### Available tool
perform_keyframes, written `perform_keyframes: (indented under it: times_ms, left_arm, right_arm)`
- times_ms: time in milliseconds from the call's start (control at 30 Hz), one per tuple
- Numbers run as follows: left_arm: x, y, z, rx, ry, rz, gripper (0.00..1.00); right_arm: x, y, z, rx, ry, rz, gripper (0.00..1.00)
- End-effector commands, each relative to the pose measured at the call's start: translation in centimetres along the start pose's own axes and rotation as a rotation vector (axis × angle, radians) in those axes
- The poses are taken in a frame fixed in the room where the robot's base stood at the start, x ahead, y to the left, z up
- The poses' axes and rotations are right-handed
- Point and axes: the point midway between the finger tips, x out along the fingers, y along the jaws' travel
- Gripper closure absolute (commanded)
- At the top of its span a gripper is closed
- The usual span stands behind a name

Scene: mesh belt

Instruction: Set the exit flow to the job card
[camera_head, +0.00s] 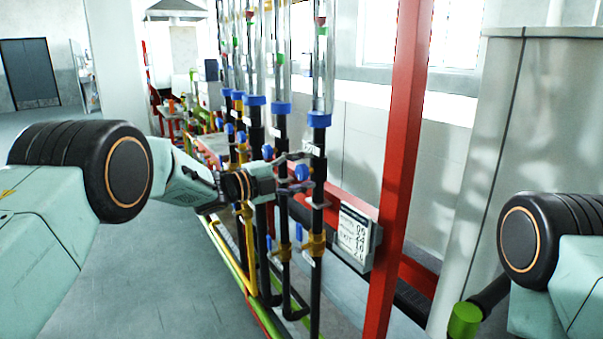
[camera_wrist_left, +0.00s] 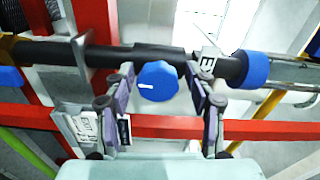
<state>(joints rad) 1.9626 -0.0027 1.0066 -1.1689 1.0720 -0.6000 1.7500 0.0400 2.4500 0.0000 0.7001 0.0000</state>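The job card (camera_head: 354,236) is a white card with several lines of dark figures on a grey holder by the red post; I cannot read them surely. My left gripper (camera_head: 302,174) reaches the nearest black pipes under the flow tubes. In the left wrist view my left gripper (camera_wrist_left: 160,82) is open, its fingers on either side of a blue knob (camera_wrist_left: 157,81) with a white mark. I see gaps beside the knob. A white label with an "E" (camera_wrist_left: 208,64) is on the pipe to its right. My right gripper is out of view.
Clear flow tubes (camera_head: 323,60) with blue collars (camera_head: 319,119) stand in a row, with other blue knobs (camera_head: 267,152) close by. A red post (camera_head: 399,150) stands right of the card. Yellow pipes (camera_head: 249,250) run below; the floor (camera_head: 150,280) at left is clear.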

Motion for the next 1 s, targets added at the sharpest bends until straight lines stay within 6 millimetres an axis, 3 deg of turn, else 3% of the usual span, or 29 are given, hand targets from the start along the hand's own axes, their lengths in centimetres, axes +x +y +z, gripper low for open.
perform_keyframes:
  times_ms: [467,1000]
  left_arm:
    - [-1.1,0.2,0.1,-0.004,-0.003,0.003,0.39]
    - [-10.4,0.1,0.1,-0.003,-0.004,0.0,0.39]
  right_arm:
    - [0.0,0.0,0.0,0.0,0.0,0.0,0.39]
    - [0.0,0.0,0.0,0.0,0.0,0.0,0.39]
